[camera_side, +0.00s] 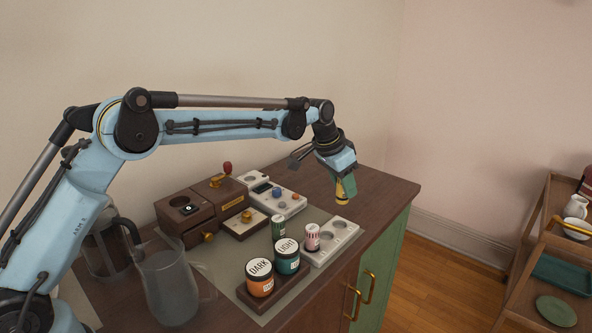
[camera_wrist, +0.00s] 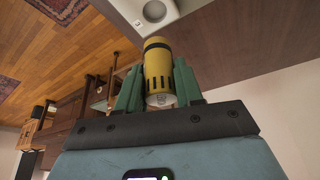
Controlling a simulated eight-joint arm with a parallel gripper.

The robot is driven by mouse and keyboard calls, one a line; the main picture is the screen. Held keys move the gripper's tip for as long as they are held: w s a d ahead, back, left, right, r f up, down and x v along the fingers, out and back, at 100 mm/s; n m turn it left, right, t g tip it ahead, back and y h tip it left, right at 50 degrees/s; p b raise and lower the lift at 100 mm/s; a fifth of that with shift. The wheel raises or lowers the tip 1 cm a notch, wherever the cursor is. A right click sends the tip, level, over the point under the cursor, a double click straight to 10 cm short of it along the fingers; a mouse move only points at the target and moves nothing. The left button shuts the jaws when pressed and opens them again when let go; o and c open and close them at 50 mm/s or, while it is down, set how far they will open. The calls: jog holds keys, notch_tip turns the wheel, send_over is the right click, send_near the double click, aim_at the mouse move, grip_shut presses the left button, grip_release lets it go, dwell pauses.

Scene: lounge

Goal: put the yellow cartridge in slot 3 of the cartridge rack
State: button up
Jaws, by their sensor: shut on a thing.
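My gripper (camera_side: 344,180) is shut on the yellow cartridge (camera_side: 347,190) and holds it above the far right end of the cartridge rack. The wrist view shows the cartridge (camera_wrist: 158,68), yellow with dark bands, between the green fingers of my gripper (camera_wrist: 158,95). The white cartridge rack (camera_side: 318,258) is near the right edge of the cabinet top. The wrist view shows part of the rack (camera_wrist: 176,23) with one round slot just beyond the cartridge.
A green cartridge (camera_side: 278,226) stands left of the rack; its base is hidden. Jars marked DARK (camera_side: 260,279) and LIGHT (camera_side: 287,257) stand in front. A brown boxed machine (camera_side: 190,217), a white control panel (camera_side: 285,203) and a glass jug (camera_side: 170,285) are farther left.

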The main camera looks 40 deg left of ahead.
jog(key=shift+f, duration=3)
jog(key=shift+f, duration=1.05)
jog(key=o, duration=1.1)
jog(key=v, duration=0.7)
jog(key=shift+r, duration=0.25)
jog(key=shift+s+a+r, duration=0.1)
jog(key=shift+s, duration=0.1)
